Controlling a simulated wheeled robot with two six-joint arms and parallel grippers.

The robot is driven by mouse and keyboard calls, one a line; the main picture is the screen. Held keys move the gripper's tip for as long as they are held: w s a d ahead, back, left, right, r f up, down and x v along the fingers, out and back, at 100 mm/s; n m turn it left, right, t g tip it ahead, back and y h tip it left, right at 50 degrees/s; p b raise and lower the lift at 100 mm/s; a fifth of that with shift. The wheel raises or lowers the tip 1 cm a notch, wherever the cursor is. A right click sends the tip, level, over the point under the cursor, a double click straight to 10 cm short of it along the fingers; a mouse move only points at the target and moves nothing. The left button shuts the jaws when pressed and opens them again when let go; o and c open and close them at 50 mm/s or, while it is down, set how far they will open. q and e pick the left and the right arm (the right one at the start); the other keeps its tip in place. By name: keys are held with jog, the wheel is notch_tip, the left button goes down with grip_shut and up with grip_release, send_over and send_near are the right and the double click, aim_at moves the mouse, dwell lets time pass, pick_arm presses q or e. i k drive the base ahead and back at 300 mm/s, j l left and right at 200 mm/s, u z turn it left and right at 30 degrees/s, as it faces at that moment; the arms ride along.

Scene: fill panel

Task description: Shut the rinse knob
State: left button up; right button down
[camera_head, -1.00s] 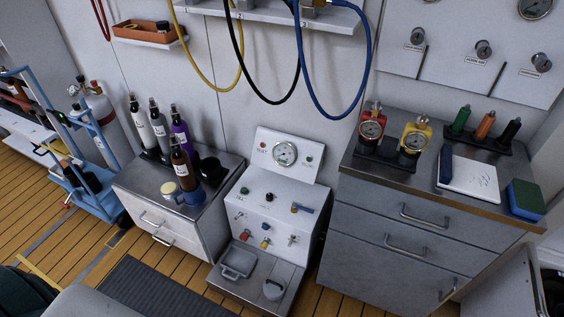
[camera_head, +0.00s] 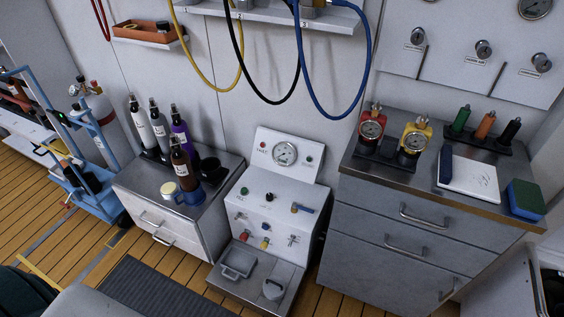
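The white fill panel (camera_head: 258,215) stands on the floor between two cabinets. A round gauge (camera_head: 285,154) sits on its upright back. Its sloped face has a green knob (camera_head: 244,190), a black knob (camera_head: 269,197) and a blue lever (camera_head: 303,208). Three round grey knobs (camera_head: 483,48) with small labels are on the wall panel at upper right. The labels are too small to read, so I cannot tell which knob is rinse. Neither gripper is in view.
A tray (camera_head: 238,266) and a round lidded part (camera_head: 273,289) sit on the panel's low front ledge. The left cabinet (camera_head: 152,205) carries bottles; the right cabinet (camera_head: 350,220) carries gauges and a sponge (camera_head: 525,199). Hoses (camera_head: 366,60) hang above. A dark mat (camera_head: 150,292) lies in front.

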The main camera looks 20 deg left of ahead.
aim_at(264, 244)
jog(key=i+j+u, duration=0.1)
jog(key=i+u, duration=0.15)
jog(key=u, duration=0.2)
jog(key=i+u, duration=0.4)
jog(key=k+j, duration=0.1)
jog(key=k, duration=0.15)
